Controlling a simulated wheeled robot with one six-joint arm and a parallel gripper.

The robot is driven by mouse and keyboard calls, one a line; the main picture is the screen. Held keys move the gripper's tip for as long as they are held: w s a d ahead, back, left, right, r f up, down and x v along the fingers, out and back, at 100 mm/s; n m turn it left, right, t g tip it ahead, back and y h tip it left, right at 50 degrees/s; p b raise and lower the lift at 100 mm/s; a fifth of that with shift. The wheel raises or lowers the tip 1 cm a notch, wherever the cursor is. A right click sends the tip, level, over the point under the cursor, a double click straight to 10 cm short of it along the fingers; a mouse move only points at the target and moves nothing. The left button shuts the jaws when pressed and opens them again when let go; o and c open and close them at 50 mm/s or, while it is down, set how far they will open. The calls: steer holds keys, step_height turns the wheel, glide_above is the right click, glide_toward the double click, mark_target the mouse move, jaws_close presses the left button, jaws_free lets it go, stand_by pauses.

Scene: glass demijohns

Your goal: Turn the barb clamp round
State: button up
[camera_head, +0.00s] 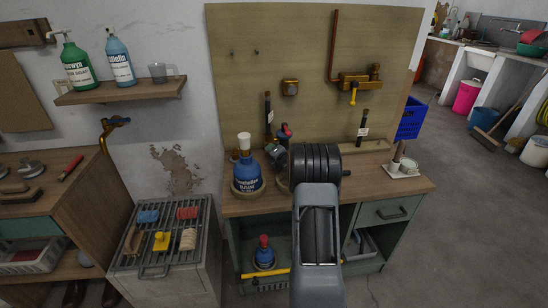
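I cannot pick out the barb clamp for certain. A small red and dark blue piece (285,131) shows just left of my wrist, above a tilted grey-green cylinder (277,153). I cannot tell whether either is the clamp or what they are fixed to. A blue demijohn (247,174) with a white cap stands upright on the wooden bench (400,186), left of my arm. My dark ribbed wrist and grey arm reach over the bench. They hide its middle, and my gripper's fingers do not show.
A brass tap (354,82) and pipe are on the back board (300,50). A pale tray with a cup (408,166) stands at the bench's right. A blue demijohn (264,256) with a red cap sits below. A grey rack (165,235) stands left; open floor lies right.

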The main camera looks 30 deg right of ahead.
steer(key=shift+m+t+b, duration=0.3)
steer(key=shift+m+b, duration=0.1)
steer(key=shift+m, duration=0.2)
steer(key=shift+f, duration=0.1)
steer(key=o, duration=0.7)
steer(key=shift+s+d, duration=0.1)
steer(key=shift+o, duration=1.2)
steer(key=s+a+r, duration=0.1)
steer(key=s+r, duration=0.1)
steer(key=s, duration=1.1)
steer(key=shift+s+a, duration=0.15)
steer(key=shift+s, duration=0.15)
